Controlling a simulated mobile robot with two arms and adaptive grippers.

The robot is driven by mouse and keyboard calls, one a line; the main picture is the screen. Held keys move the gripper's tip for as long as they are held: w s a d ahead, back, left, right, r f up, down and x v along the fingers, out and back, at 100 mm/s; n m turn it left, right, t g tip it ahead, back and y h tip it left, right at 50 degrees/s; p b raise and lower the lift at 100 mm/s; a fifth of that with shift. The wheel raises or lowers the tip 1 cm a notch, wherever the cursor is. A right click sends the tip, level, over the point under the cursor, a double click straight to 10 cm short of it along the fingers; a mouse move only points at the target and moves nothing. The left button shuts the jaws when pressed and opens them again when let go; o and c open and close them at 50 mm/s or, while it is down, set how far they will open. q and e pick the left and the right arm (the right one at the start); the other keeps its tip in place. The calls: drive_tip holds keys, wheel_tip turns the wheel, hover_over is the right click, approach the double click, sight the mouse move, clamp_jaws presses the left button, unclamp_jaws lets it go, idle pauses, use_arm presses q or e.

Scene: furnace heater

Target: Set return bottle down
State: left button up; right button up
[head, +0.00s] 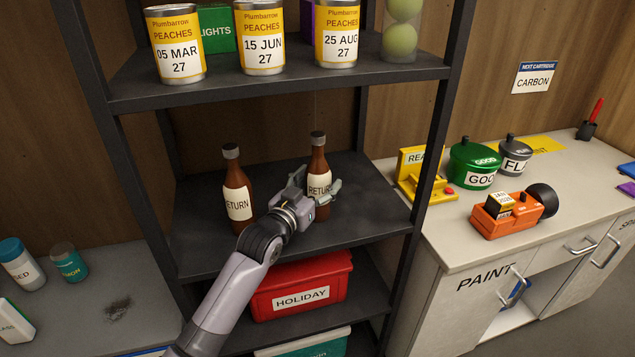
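A brown return bottle (318,160) with a grey cap and a white RETURN label stands upright at the middle shelf (375,205). My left gripper (318,182) has its fingers on either side of this bottle at label height and looks shut on it. A second brown return bottle (236,185) stands upright on the same shelf, to the left and apart from the first. My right gripper is out of view.
The upper shelf (270,95) holds peach cans and a clear container of green balls (400,38). Below is a red HOLIDAY bin (300,285). A shelf post (430,130) stands at the right. The middle shelf is bare right of the held bottle.

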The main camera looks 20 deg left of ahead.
use_arm(q)
drive_tip(key=shift+o, duration=0.3)
drive_tip(key=shift+s+r, duration=0.1)
drive_tip(key=shift+r, duration=0.05)
drive_tip(key=s+a, duration=0.2)
drive_tip(key=s, duration=0.9)
drive_tip(key=shift+s+a+b, duration=0.15)
drive_tip(key=shift+s+b, duration=0.15)
